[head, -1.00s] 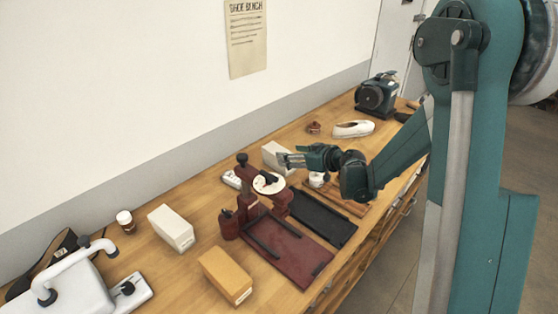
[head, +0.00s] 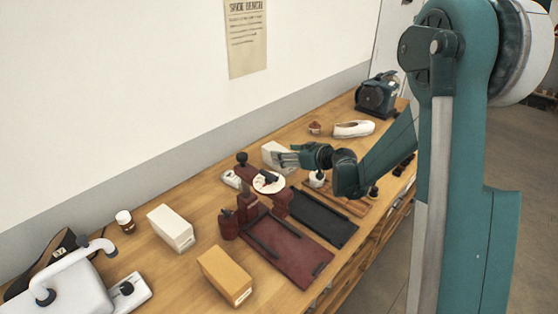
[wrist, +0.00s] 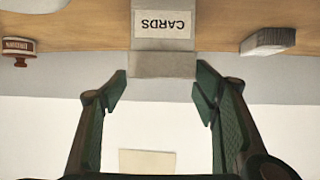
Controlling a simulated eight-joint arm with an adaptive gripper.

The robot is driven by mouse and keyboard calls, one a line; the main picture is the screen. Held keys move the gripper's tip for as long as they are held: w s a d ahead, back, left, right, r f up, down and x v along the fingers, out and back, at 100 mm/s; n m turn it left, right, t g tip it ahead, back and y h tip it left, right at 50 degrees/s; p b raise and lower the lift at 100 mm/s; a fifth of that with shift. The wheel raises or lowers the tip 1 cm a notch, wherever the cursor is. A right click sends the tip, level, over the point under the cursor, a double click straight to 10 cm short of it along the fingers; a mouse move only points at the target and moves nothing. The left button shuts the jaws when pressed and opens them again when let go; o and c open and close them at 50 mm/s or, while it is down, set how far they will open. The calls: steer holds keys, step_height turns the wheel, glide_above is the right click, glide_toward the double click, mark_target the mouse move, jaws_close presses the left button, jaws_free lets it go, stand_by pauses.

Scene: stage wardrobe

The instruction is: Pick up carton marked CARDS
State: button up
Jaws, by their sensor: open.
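The carton marked CARDS (wrist: 162,28) is pale, with its label upside down at the top middle of the wrist view. In the head view, a pale carton (head: 270,153) near the wall, partly hidden behind my gripper (head: 290,159), appears to be the same one. My gripper (wrist: 160,88) is open and empty. In the wrist view its two fingers stand apart, with the carton centred across the gap and beyond the fingertips. I see no contact with the carton.
A maroon stand (head: 243,185) with a white disc is close by. Another white carton (head: 168,226), a tan carton (head: 222,275) and a white shoe (head: 353,129) are on the bench.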

steer(key=shift+b+x, duration=0.5)
steer(key=shift+x, duration=1.65)
steer(key=shift+a, duration=0.1)
steer(key=c, duration=1.1)
